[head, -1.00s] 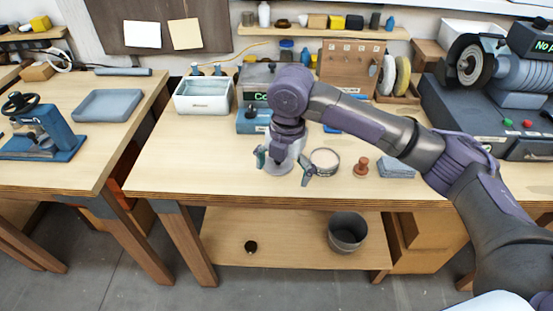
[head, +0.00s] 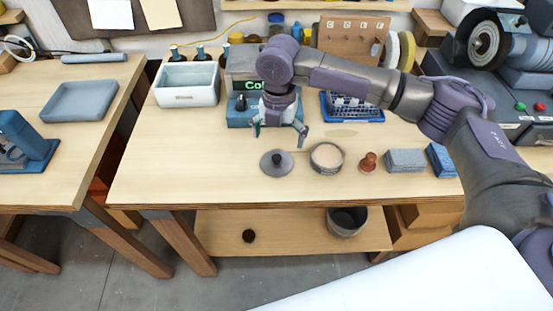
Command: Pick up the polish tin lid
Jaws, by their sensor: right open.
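The polish tin lid (head: 270,166), a grey disc with a dark knob, lies flat on the workbench near its front edge. The open polish tin (head: 327,168), round with pale contents, stands just right of it, apart. My right gripper (head: 279,137) is open and empty, pointing down. In the picture its fingertips appear just above and behind the lid, not touching it; the exact height is hard to tell. The lid is fully visible. My left gripper is out of view.
Behind are a white tray (head: 187,98) and a blue basket (head: 352,118). The bench (head: 190,160) left of the lid is clear.

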